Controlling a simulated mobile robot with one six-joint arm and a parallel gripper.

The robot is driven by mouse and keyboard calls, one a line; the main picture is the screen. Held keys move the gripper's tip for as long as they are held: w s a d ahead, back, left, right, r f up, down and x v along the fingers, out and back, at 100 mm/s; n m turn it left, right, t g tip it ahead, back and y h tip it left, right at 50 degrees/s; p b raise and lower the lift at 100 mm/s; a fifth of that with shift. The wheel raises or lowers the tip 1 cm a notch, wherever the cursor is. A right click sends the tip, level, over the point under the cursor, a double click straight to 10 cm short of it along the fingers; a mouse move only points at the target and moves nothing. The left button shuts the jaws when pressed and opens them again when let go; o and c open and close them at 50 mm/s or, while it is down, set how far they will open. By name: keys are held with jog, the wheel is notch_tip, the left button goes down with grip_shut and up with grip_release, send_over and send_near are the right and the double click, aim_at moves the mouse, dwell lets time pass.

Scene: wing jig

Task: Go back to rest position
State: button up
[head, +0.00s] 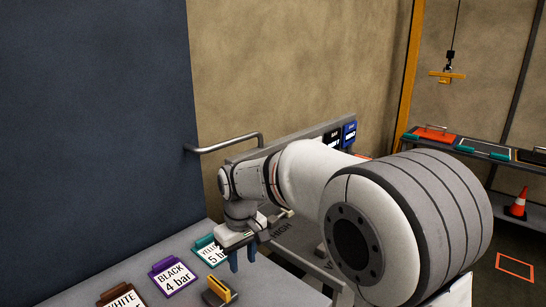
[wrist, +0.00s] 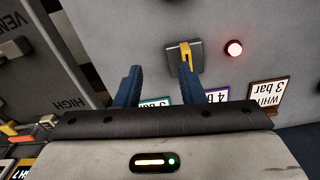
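My gripper (head: 242,259) hangs with its two blue fingers pointing down over the grey bench at the lower middle of the head view. In the wrist view my gripper (wrist: 160,72) has its fingers clearly apart with nothing between them. A yellow lever on a grey square block (head: 219,291) stands on the bench near the fingers. In the wrist view the yellow lever (wrist: 184,50) shows beyond the right fingertip; I cannot tell whether they touch.
Label cards line the bench: a purple-framed "BLACK 4 bar" (head: 173,277), a teal-framed one (head: 209,250) and a brown-framed white one (head: 121,296). A metal rail (head: 225,143) is behind my arm. A side table (head: 480,151) stands at right.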

jog(key=s+d+r+m+t, duration=0.15)
jog(key=s+d, duration=0.25)
jog(key=d, duration=0.4)
jog(key=s+d+r+m, duration=0.2)
jog(key=s+d+m, duration=0.15)
jog(key=d, duration=0.45)
jog(key=s+d+f+m, duration=0.2)
jog(key=s+d+m, duration=0.1)
jog(key=s+d, duration=0.5)
jog(key=s+t, duration=0.1)
jog(key=s, duration=0.2)
jog(key=shift+s+f, duration=0.15)
jog(key=shift+f, duration=0.15)
